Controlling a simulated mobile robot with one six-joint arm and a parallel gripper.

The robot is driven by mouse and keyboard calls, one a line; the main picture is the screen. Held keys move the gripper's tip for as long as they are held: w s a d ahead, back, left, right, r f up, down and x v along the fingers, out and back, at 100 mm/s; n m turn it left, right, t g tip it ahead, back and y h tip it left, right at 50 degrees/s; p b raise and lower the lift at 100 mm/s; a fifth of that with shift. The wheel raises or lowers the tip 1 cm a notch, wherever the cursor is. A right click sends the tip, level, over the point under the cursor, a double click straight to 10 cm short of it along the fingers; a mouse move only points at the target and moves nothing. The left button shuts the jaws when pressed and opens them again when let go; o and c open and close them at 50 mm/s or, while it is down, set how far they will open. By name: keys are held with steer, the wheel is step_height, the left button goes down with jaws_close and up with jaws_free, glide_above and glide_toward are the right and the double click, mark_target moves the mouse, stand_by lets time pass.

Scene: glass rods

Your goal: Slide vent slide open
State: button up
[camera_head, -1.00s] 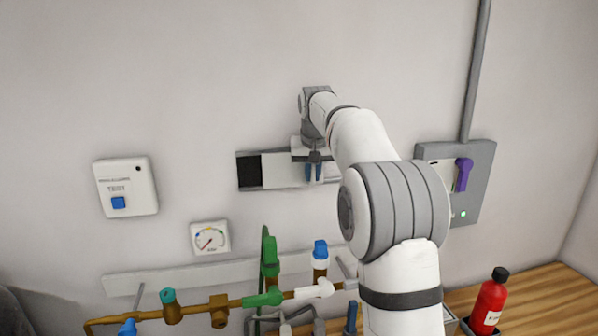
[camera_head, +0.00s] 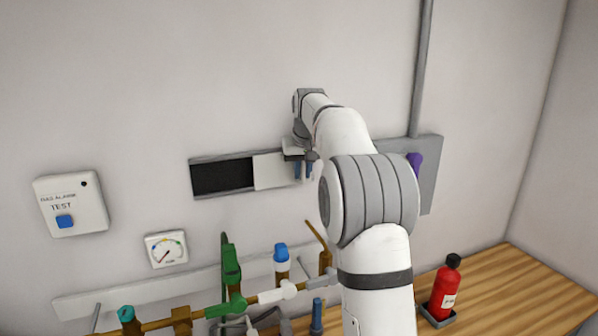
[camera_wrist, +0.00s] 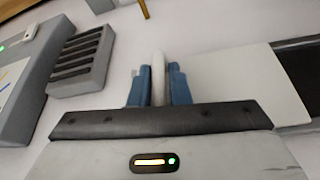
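The vent slide is a white panel (camera_head: 275,171) in a long grey frame on the wall. A wide dark opening (camera_head: 222,177) shows to its left in the head view. In the wrist view, which is turned over, the panel (camera_wrist: 262,82) and a strip of the dark opening (camera_wrist: 298,52) lie to the right. My gripper (camera_head: 303,170) is at the panel's right part. In the wrist view its blue fingers (camera_wrist: 158,88) are close on both sides of the slide's pale upright handle (camera_wrist: 158,68). My arm hides the frame's right end in the head view.
A grey box with a purple lever (camera_head: 415,162) is on the wall to the right. Pipes with a green valve (camera_head: 231,262) and a blue-capped valve (camera_head: 281,252) run below. A red bottle (camera_head: 445,287) stands on the wooden bench. A gas alarm box (camera_head: 70,205) and gauge (camera_head: 166,249) are left.

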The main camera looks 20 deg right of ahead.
steer(key=shift+o, duration=1.4)
steer(key=b+v, duration=0.1)
steer(key=v, duration=0.6)
steer(key=shift+r, duration=0.35)
steer(key=shift+s, duration=0.15)
steer(key=s+a+f+b, duration=0.2)
steer(key=s+a+f, duration=0.1)
steer(key=s+f, duration=0.6)
steer(key=s+a+f+n+b, duration=0.1)
steer(key=s+a+f+b, duration=0.2)
steer(key=s+f, duration=0.7)
steer(key=s+a+f+g+b, duration=0.1)
steer(key=s+a+f, duration=0.3)
steer(key=s+f, duration=0.5)
steer(key=s+b, duration=0.1)
steer(key=s, duration=0.9)
steer(key=shift+a+f+y, duration=0.15)
steer(key=shift+f+y, duration=0.1)
steer(key=shift+y, duration=0.05)
